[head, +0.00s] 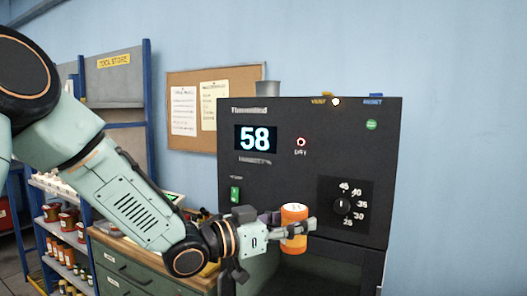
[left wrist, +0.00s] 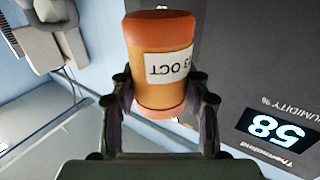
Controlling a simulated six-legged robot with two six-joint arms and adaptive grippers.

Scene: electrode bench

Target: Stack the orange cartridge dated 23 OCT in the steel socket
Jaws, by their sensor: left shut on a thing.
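My left gripper (head: 298,228) is shut on an orange cartridge (head: 293,215) and holds it in front of the dark cabinet. In the head view the cartridge looks about upright. In the left wrist view the cartridge (left wrist: 158,35) sits between the two fingers of the left gripper (left wrist: 160,90). Its white label shows upside down and reads "3 OCT", with the start of the date turned out of sight. A grey metal cylinder (head: 268,87), which may be the steel socket, stands at the top left of the cabinet. My right gripper is not in view.
The dark cabinet (head: 310,175) has a display reading 58, a dial (head: 342,206) and a green switch (head: 235,194). A green drawer bench (head: 125,272) and a shelf with jars (head: 62,240) stand at the left. The wall at right is clear.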

